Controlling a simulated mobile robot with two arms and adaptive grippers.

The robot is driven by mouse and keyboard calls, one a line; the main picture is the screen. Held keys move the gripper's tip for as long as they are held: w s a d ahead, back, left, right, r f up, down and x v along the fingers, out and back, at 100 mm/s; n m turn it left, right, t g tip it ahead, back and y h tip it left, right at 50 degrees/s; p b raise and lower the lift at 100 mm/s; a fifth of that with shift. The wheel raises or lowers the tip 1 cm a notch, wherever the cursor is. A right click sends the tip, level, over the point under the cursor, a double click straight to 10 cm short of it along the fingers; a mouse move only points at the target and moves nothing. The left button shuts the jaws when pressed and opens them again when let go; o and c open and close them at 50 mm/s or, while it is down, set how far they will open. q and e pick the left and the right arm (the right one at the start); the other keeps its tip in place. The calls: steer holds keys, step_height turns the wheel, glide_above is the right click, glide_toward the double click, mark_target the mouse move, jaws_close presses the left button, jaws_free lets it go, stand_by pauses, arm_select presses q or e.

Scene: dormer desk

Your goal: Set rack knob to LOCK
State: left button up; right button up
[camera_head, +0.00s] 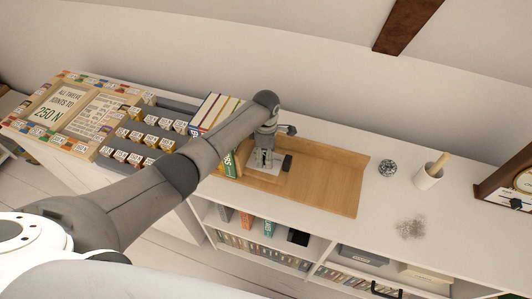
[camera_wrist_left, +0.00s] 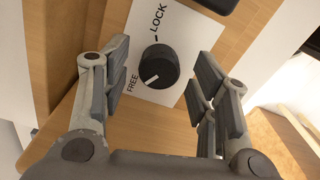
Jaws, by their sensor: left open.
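The rack knob (camera_wrist_left: 157,66) is a round black dial on a white plate (camera_wrist_left: 198,27) in the left wrist view. The plate reads LOCK at the upper side and FREE at the lower left. The knob's white pointer line points toward FREE. My left gripper (camera_wrist_left: 160,77) is open, with one finger pad on each side of the knob and a gap on both sides. In the head view my left gripper (camera_head: 263,158) is over the wooden tray-like rack (camera_head: 325,181), hiding the knob. My right gripper is not in view.
A black block (camera_head: 287,162) sits beside the plate. Books (camera_head: 214,111) stand left of the rack, beyond them rows of small labelled boxes (camera_head: 137,137) and a framed board (camera_head: 62,104). A mortar with pestle (camera_head: 429,177) and a patterned ball (camera_head: 387,168) stand right on the white top.

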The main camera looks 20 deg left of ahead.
arm_select(q)
steer(key=shift+c, duration=0.3)
steer(key=c, duration=1)
